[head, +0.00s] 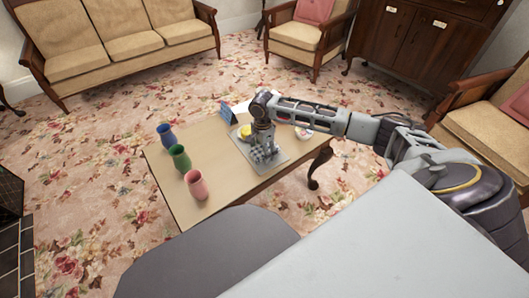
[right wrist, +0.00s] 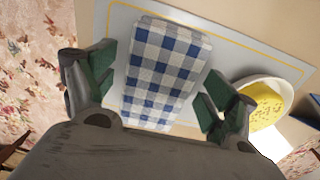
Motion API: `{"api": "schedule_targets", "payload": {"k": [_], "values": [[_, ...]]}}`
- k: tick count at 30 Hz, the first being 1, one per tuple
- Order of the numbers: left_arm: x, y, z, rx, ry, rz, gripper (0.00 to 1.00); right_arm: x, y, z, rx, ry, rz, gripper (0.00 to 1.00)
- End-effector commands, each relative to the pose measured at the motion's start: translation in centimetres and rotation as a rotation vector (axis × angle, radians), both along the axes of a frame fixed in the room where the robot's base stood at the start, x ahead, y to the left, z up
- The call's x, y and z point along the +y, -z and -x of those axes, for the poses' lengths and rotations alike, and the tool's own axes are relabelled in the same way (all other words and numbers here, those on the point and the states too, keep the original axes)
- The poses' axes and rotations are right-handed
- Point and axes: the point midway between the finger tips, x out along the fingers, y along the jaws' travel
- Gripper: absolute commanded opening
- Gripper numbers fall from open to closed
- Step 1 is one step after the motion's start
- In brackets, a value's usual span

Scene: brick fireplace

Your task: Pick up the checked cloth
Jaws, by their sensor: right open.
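The checked cloth (right wrist: 165,72) is blue, white and grey and lies folded on a grey mat with a yellow line (right wrist: 245,58). In the head view the cloth (head: 264,154) shows in part below my right gripper (head: 261,146). In the right wrist view my right gripper (right wrist: 158,100) is open, with one green-padded finger on each side of the cloth. I cannot tell whether the fingers touch it. My left gripper is not in view.
Blue (head: 166,135), green (head: 180,158) and pink (head: 195,185) vases stand along the left of the wooden table (head: 215,150). A white bowl with yellow contents (right wrist: 265,103) sits beside the cloth. A blue object (head: 227,112) stands behind. The table's middle is clear.

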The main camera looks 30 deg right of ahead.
Motion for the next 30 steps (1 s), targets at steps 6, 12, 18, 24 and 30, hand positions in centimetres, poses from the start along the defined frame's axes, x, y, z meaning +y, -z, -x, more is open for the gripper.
{"api": "schedule_targets", "payload": {"k": [6, 12, 18, 24, 30], "values": [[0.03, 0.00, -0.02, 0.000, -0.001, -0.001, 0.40, 0.00, -0.01, 0.00, 0.000, 0.000, 0.000, 0.79], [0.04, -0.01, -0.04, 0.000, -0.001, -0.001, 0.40, 0.00, -0.01, 0.00, 0.000, 0.000, 0.000, 0.54], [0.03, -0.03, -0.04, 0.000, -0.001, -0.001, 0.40, 0.00, -0.01, 0.00, 0.000, 0.000, 0.000, 0.37], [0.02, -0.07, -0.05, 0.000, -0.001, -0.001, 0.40, 0.00, -0.06, 0.01, 0.000, 0.000, 0.000, 0.37], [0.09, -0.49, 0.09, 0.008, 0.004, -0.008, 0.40, 0.01, -0.72, -0.01, 0.000, 0.000, 0.000, 0.37]]}}
